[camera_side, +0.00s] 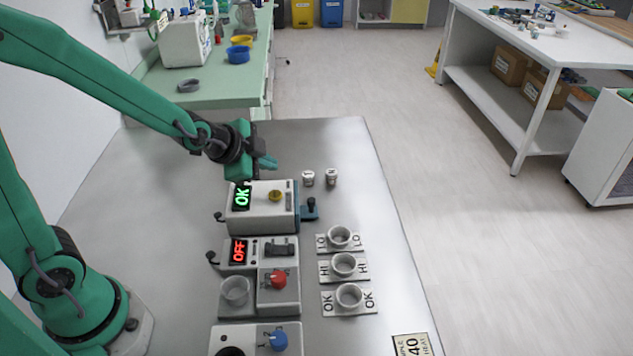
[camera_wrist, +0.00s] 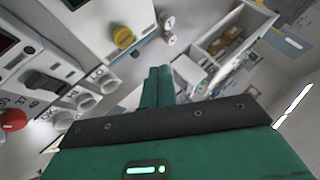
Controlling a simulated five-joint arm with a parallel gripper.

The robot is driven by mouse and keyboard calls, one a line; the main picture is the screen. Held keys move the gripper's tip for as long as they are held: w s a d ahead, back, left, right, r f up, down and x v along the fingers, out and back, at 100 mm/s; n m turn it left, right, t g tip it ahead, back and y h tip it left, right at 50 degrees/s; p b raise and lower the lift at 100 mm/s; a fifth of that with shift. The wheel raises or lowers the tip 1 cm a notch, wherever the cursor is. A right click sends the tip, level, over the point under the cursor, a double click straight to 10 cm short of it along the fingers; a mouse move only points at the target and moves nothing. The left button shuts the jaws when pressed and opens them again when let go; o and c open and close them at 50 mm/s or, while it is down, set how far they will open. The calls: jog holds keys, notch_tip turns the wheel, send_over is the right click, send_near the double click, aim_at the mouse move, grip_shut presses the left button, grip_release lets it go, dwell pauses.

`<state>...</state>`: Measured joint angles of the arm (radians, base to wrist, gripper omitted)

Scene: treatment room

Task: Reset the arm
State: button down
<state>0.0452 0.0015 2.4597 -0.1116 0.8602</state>
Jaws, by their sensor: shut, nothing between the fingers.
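My gripper (camera_side: 268,161) is shut and empty. In the side view it is raised above the far end of the machine (camera_side: 262,222) whose display reads a green OK. In the wrist view my gripper (camera_wrist: 160,75) has its green fingers together, with nothing between them.
A blue knob (camera_side: 278,340) is nearer. Three cups on labelled plates (camera_side: 328,268) and two small canisters (camera_side: 331,177) stand right. The steel table (camera_side: 320,135) is clear at its far end.

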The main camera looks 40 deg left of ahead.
jog(key=s+a+r+n+g, duration=0.1)
jog(key=s+r+n, duration=0.4)
jog(key=s, duration=0.4)
jog(key=s+r+n+g, duration=0.2)
jog(key=s+r+n, duration=0.3)
jog(key=s, duration=0.4)
jog(key=shift+s+a+r, duration=0.25)
jog(key=shift+a+r, duration=0.05)
jog(key=shift+a, duration=0.1)
